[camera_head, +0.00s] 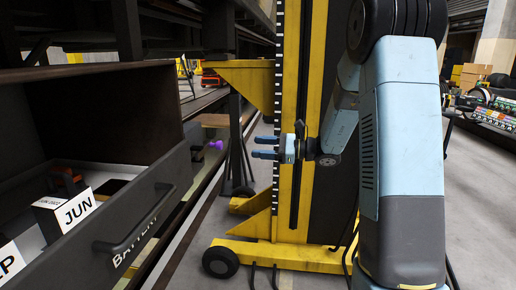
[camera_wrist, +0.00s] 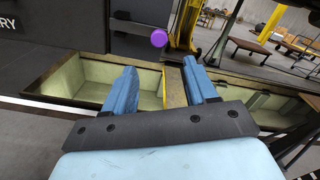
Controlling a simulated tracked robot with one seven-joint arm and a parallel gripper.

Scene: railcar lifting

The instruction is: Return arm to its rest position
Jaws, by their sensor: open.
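My arm (camera_head: 405,130) fills the right of the head view, light blue with dark joints. My gripper (camera_head: 265,147) points left in front of the yellow lifting column, with its two blue fingers apart and nothing between them. In the wrist view my gripper (camera_wrist: 162,88) also shows open and empty. Beyond its fingers are a purple round object (camera_wrist: 159,38) and cream-lined troughs (camera_wrist: 75,82) in the floor.
An open drawer (camera_head: 130,215) at the left holds boxes, one labelled JUN (camera_head: 75,212). The wheeled yellow column (camera_head: 305,200) stands close behind my gripper. Dark railcar framing (camera_head: 235,70) is at upper left. Open floor (camera_head: 485,200) lies at the right.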

